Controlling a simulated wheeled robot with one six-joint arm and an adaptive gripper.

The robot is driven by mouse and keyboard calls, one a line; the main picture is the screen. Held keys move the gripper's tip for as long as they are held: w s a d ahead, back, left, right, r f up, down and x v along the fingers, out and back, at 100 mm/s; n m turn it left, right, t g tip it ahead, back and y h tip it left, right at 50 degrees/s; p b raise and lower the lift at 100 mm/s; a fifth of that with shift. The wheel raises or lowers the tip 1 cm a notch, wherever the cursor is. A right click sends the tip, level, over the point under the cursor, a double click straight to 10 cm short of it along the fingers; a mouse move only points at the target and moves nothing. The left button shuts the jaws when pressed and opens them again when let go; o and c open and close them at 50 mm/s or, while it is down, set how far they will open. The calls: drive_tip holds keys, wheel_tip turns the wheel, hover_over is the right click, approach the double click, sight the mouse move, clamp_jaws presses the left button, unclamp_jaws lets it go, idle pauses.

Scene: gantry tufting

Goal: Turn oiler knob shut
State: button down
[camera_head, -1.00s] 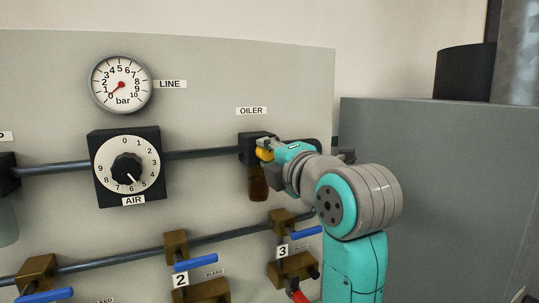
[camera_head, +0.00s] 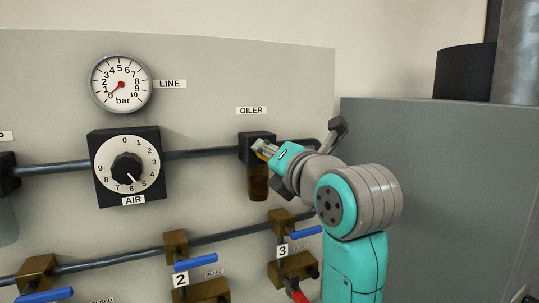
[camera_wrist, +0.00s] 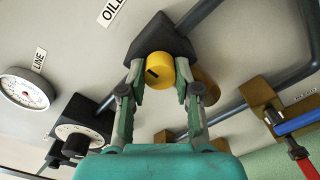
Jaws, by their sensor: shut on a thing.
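The oiler is a black block (camera_head: 254,139) with an amber bowl (camera_head: 258,184) below it, under the OILER label (camera_head: 251,111). Its yellow knob (camera_wrist: 160,68) sits on the block's front and has a dark mark on its face. My gripper (camera_wrist: 161,80) is shut on the knob, with one finger on each side of it. In the head view my gripper (camera_head: 264,150) comes in from the right and hides most of the knob. The fingers look tilted there.
A LINE gauge (camera_head: 121,84) reads near the low end of its scale. The AIR dial (camera_head: 126,168) is to the left. Blue-handled valves (camera_head: 196,262) sit on the lower pipe. A large grey cabinet (camera_head: 440,190) stands to the right of the panel.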

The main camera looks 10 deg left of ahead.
drive_tip(key=shift+f, duration=0.15)
drive_tip(key=c, duration=0.8)
unclamp_jaws()
drive_tip(key=v, duration=1.2)
